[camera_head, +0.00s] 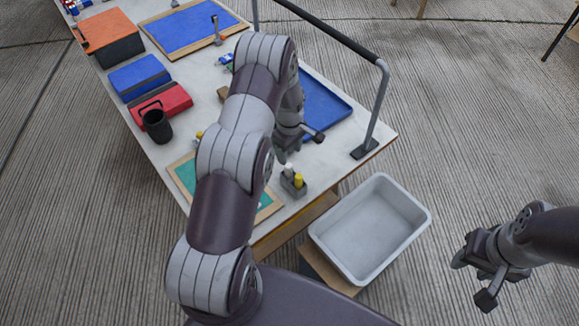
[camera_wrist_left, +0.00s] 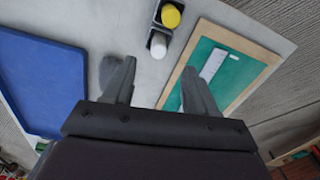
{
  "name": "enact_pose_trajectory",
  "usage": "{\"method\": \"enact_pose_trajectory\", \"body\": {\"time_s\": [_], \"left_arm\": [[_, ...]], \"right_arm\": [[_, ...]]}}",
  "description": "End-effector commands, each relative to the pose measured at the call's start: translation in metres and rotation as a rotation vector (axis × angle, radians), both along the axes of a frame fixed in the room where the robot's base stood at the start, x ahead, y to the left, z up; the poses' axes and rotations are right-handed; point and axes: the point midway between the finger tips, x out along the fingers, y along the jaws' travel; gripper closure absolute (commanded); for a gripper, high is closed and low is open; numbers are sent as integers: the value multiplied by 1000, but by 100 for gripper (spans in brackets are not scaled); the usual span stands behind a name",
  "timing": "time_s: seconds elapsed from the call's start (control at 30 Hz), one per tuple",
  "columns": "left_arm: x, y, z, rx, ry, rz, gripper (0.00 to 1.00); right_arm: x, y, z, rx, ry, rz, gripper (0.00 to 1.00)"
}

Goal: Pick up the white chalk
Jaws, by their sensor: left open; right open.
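The white chalk (camera_head: 289,170) stands upright in a small dark grey holder (camera_head: 292,190) beside a yellow chalk (camera_head: 299,180), near the table's front edge. My left gripper (camera_head: 287,150) is just above and behind the holder, partly hidden by its own arm. In the left wrist view, its two fingers (camera_wrist_left: 153,68) are apart and empty. The white chalk (camera_wrist_left: 158,44) shows just ahead of the gap between them, with the yellow chalk (camera_wrist_left: 171,16) farther on. My right gripper (camera_head: 476,268) is open and empty, off the table at the right.
A green board with a wooden frame (camera_head: 181,172) lies left of the holder, and a blue tray (camera_head: 325,108) behind it. A black mug (camera_head: 156,125) and red case (camera_head: 172,99) stand farther left. A metal rail (camera_head: 378,105) rises at the table's right edge. A grey bin (camera_head: 370,230) is below.

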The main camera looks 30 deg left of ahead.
Motion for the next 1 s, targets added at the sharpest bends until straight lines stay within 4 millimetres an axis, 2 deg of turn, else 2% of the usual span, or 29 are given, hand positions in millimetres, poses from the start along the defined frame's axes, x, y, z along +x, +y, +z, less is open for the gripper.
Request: {"method": "enact_pose_trajectory", "body": {"time_s": [0.17,0.37,0.5,0.73,0.9,1.0], "left_arm": [[0,0,-21,0,1,-2,43],[-2,5,-50,-1,2,-2,43],[-1,5,-71,2,0,-3,43],[0,5,-75,2,-1,-3,43],[-1,5,-74,2,-1,-3,98],[0,5,-74,2,-1,-4,100]], "right_arm": [[0,0,10,0,0,0,57],[0,0,33,0,-1,0,57],[0,0,35,0,-1,0,57],[0,0,33,0,0,0,57],[0,0,33,0,-1,0,57],[0,0,33,0,-1,0,57]]}}
